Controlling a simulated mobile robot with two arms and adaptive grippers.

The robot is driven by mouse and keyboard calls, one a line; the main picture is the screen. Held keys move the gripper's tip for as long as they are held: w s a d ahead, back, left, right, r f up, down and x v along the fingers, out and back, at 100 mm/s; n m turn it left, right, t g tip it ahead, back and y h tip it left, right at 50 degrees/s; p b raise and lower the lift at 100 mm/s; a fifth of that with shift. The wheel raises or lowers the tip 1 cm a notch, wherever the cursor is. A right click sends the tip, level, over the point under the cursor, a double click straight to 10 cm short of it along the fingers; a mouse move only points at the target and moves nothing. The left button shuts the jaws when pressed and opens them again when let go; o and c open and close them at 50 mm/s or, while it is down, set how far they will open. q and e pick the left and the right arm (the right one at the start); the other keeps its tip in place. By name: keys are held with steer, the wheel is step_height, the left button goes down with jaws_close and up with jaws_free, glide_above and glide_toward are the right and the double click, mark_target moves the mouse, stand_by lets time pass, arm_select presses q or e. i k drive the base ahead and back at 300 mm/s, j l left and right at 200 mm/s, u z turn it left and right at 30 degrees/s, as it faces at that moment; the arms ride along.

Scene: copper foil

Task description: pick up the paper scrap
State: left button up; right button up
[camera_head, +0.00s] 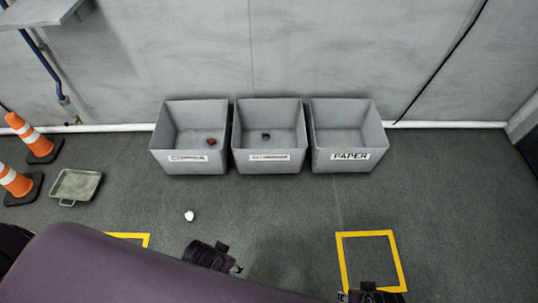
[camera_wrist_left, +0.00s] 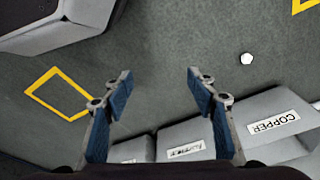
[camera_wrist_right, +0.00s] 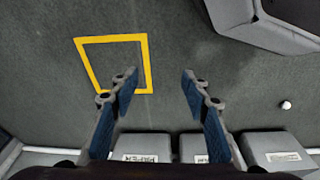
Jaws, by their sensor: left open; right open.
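The paper scrap (camera_head: 189,215) is a small white lump on the dark grey floor, in front of the left bin. It also shows in the left wrist view (camera_wrist_left: 246,59) and in the right wrist view (camera_wrist_right: 286,105). My left gripper (camera_wrist_left: 159,84) is open and empty, with the scrap off to the right of its fingers in its wrist view. In the head view it shows just right of and nearer than the scrap. My right gripper (camera_wrist_right: 159,84) is open and empty, well to the right of the scrap in the head view.
Three grey bins stand along the wall: the copper bin (camera_head: 189,168) holds a brown piece, the middle bin (camera_head: 269,168) a dark piece, and the PAPER bin (camera_head: 349,167) looks empty. A tray (camera_head: 75,200) and orange cones (camera_head: 29,136) stand left. A yellow floor square (camera_head: 342,262) lies right.

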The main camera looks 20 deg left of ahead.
mark_target(189, 215)
steer(key=u, duration=1.55)
